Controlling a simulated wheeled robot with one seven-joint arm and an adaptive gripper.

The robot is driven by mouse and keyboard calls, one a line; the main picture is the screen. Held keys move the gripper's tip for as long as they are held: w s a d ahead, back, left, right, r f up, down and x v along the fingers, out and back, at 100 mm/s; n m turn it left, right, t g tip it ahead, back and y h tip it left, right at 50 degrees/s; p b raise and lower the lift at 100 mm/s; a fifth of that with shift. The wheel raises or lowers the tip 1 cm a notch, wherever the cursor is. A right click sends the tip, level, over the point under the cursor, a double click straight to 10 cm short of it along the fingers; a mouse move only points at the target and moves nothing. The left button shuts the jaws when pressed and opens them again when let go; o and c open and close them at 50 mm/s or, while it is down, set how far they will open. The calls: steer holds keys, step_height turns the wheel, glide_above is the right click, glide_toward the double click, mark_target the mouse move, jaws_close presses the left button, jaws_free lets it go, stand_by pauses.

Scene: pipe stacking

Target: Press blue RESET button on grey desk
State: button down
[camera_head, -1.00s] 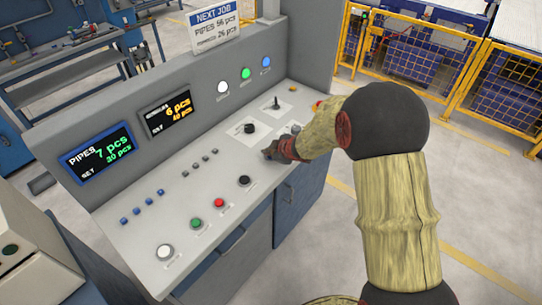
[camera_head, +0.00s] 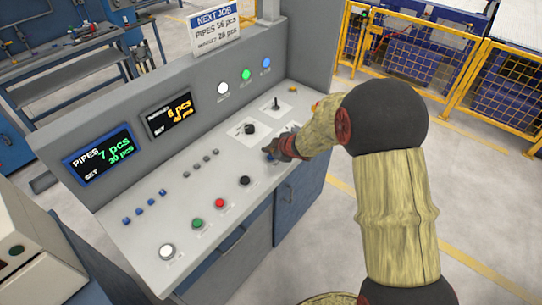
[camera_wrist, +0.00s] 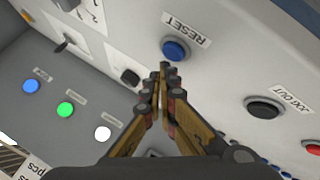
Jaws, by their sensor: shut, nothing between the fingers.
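The blue RESET button (camera_wrist: 175,49) sits on the grey desk (camera_head: 150,225), with its label beside it, in the upper middle of the wrist view. My gripper (camera_wrist: 163,70) is shut and empty. Its fingertips appear just below the button in that view, and the button's face is largely uncovered. I cannot tell the exact height of the tips above the desk. In the head view my gripper (camera_head: 269,152) is over the right part of the desk, beyond the black button, and the RESET button is mostly hidden near its tips.
A black button (camera_head: 245,180), red button (camera_head: 220,202), green button (camera_head: 197,223) and white button (camera_head: 167,250) line the desk's front. A black knob (camera_head: 250,129) and a lever (camera_head: 276,103) stand behind my gripper. Displays and lamps are on the upright panel.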

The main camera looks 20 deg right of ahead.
steer(key=shift+r+p, duration=2.55)
steer(key=shift+f, duration=0.1)
steer(key=shift+d, duration=0.1)
